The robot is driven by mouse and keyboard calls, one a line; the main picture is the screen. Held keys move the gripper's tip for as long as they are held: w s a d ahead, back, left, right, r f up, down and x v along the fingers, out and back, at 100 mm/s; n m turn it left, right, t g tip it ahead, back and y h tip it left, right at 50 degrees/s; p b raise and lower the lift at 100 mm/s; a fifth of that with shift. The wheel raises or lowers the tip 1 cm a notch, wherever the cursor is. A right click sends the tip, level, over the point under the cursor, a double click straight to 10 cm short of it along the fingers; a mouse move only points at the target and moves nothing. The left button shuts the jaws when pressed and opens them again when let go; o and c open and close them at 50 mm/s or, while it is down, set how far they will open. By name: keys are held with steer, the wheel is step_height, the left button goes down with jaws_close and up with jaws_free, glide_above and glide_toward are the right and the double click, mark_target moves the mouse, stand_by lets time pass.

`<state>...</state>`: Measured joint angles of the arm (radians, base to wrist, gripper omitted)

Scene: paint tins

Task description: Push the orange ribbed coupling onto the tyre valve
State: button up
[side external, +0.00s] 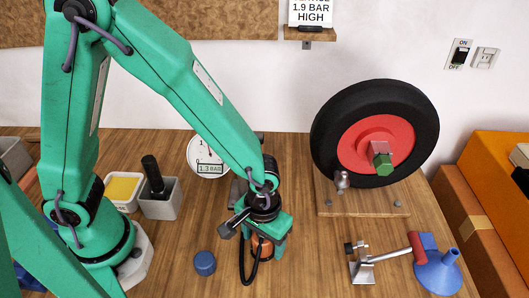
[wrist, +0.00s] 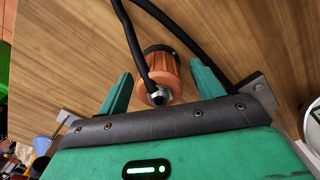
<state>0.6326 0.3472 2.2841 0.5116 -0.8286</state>
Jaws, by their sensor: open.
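The orange ribbed coupling (wrist: 164,72) sits between my two green fingers in the wrist view. In the side view the coupling (side external: 262,246) shows partly below my gripper (side external: 263,238), which hides much of it. The gripper is open, with a finger on each side and visible gaps to the coupling. A black hose runs from its metal end fitting. The black tyre (side external: 327,122) with a red hub stands on a wooden base at the right. A small metal stub (side external: 342,180) at its lower left looks like the valve, well apart from my gripper.
A blue cap (side external: 204,263) stands left of the gripper. A round gauge (side external: 208,155) and a grey bin (side external: 160,198) are behind. A metal stand (side external: 363,268) and blue funnel (side external: 438,274) are front right. Bare table lies between gripper and wheel base.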

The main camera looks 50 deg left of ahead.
steer(key=shift+f, duration=0.2)
stand_by(0.4)
steer(key=c, duration=1.1)
steer(key=shift+r, duration=0.1)
steer(key=shift+r, duration=0.75)
steer(key=r, duration=0.2)
steer(key=shift+s+d+r, duration=0.1)
steer(key=shift+s+r, duration=0.1)
steer(key=shift+r, duration=0.2)
steer(key=s+d+r, duration=0.1)
steer(key=s+r, duration=0.1)
steer(key=s, duration=0.1)
steer(key=s+d+r, duration=0.2)
steer(key=s, duration=0.2)
steer(key=s+d+r, duration=0.1)
steer(key=s+r, duration=0.1)
steer(key=s, duration=0.1)
steer(key=shift+s+d+r, duration=0.15)
steer(key=shift+s+r, duration=0.05)
steer(key=shift+r, duration=0.05)
